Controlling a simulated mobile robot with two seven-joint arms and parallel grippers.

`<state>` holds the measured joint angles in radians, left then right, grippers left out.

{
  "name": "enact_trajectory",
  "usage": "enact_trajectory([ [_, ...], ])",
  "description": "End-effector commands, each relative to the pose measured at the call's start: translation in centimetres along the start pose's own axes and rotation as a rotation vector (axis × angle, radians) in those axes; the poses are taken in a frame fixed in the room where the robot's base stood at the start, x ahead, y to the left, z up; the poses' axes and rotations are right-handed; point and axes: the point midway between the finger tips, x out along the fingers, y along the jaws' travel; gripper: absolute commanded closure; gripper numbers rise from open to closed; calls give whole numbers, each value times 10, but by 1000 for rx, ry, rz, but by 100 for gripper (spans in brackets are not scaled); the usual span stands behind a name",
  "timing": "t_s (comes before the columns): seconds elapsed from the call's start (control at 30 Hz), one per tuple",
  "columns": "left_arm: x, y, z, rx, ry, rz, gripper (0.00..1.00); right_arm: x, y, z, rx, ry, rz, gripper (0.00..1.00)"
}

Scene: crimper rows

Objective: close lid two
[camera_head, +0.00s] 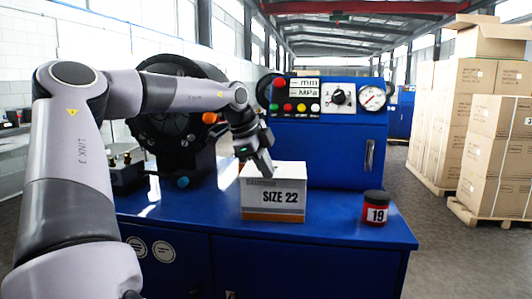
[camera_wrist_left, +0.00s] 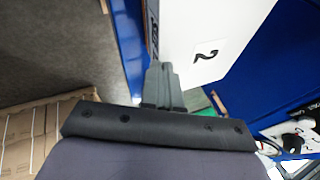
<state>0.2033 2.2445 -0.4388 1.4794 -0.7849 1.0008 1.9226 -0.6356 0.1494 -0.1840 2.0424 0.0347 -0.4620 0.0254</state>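A white and grey box (camera_head: 285,198) marked "SIZE 22" stands on the blue bench top. Its top looks pale; I cannot tell whether its lid is fully closed. My left gripper (camera_head: 263,165) is above the box's top left part, pointing down. In the left wrist view, its two fingers (camera_wrist_left: 162,82) are together with nothing visible between them, beside the edge of the white box (camera_wrist_left: 205,30). I cannot tell whether they touch it. A dark jar (camera_head: 375,208) with a red band and the label "19" stands upright to the right. My right gripper is not in view.
The blue bench (camera_head: 345,230) has free room between the box and the jar. A blue control panel (camera_head: 335,140) with buttons and a gauge rises behind. A black round machine (camera_head: 180,120) stands at the left. Cardboard boxes (camera_head: 495,130) are stacked on pallets at the right.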

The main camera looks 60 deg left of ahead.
Motion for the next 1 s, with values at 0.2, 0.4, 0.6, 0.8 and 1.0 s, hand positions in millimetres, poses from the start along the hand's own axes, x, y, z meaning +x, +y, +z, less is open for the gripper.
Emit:
enact_trajectory([
  [0.2,3,-3,5,0,-8,6,100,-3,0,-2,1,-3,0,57],
  [0.4,-27,-3,3,0,-6,-1,100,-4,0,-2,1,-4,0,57],
  [0.6,-60,-3,1,1,-4,-4,100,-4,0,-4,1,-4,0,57],
  [0.8,-72,-2,0,1,-2,-2,100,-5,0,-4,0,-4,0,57],
  [1.0,-74,-2,0,2,-1,-2,100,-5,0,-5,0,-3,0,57],
])
